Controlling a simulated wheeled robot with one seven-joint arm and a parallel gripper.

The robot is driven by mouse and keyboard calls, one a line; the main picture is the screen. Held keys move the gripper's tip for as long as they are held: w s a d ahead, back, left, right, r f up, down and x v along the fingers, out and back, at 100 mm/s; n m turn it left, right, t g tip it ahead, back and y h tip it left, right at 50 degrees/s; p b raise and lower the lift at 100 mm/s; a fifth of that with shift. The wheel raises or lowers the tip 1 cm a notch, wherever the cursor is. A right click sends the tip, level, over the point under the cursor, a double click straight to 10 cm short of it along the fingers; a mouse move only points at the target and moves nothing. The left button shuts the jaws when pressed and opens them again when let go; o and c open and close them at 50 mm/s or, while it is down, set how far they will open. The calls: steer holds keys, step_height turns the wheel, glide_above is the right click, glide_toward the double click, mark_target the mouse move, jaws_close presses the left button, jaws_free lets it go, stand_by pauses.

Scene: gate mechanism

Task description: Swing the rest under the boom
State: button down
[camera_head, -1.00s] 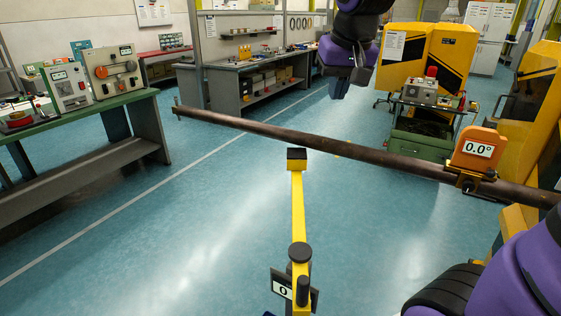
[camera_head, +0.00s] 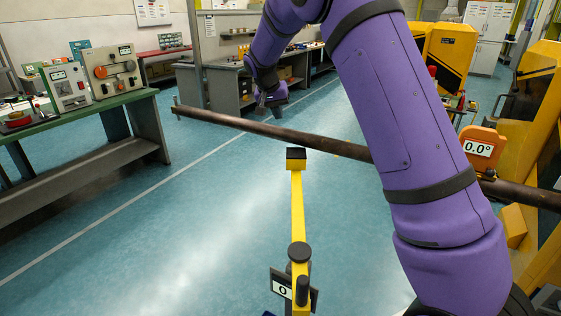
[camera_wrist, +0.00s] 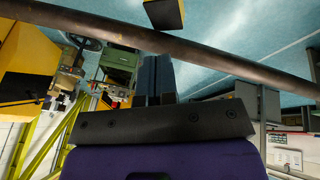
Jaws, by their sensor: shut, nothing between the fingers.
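The boom (camera_head: 330,143) is a long brown bar crossing the head view, tilting down to the right in the picture. It also crosses the wrist view (camera_wrist: 220,58). The rest (camera_head: 298,205) is a yellow arm with a black-topped pad on a post marked 0. Its pad lies just below the boom in the head picture, with floor showing between them. The pad also shows at the top of the wrist view (camera_wrist: 163,12). My gripper (camera_head: 278,110) is shut and empty, on the boom's far side. Its fingers (camera_wrist: 155,60) overlap the boom's edge in the wrist view; contact is unclear.
An orange gauge (camera_head: 480,147) reading 0.0° sits on the boom at right. A green bench (camera_head: 90,130) with devices stands left, grey workbenches (camera_head: 225,85) behind. Yellow machines stand right. My purple arm hides part of the boom. Floor around the rest is clear.

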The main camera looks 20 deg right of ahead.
mark_target(295, 159)
steer(key=w+a+f+h, duration=0.2)
steer(key=w+f, duration=0.4)
steer(key=f, duration=0.3)
steer(key=w+a+f+h, duration=0.1)
steer(key=w+a+f, duration=0.1)
steer(key=w+f, duration=0.45)
steer(key=s+d+f, duration=0.1)
steer(key=d+f, duration=0.8)
steer(key=shift+s+d+f, duration=0.15)
steer(key=shift+s+d, duration=0.05)
steer(key=shift+s, duration=0.1)
steer(key=shift+m+g, duration=0.4)
steer(key=shift+m, duration=0.5)
steer(key=d, duration=0.1)
steer(key=s+d, duration=0.1)
steer(key=d, duration=0.1)
steer(key=s+d, duration=0.1)
steer(key=d, duration=0.1)
steer(key=shift+d, duration=0.25)
